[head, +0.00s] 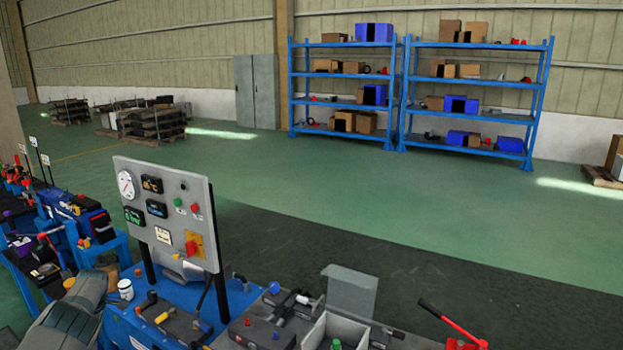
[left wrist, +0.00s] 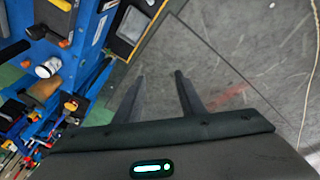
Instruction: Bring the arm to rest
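My left gripper (left wrist: 159,77) shows in the left wrist view, its two dark fingers apart with nothing between them. It is over bare grey floor, beside a blue bench frame (left wrist: 84,40). In the head view a grey link of my left arm (head: 72,312) shows at the lower left, but its fingers are out of sight. My right arm and gripper are in neither view.
Other stands are at the left. Blue shelves (head: 347,90) stand far back. The green floor (head: 330,185) between is clear.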

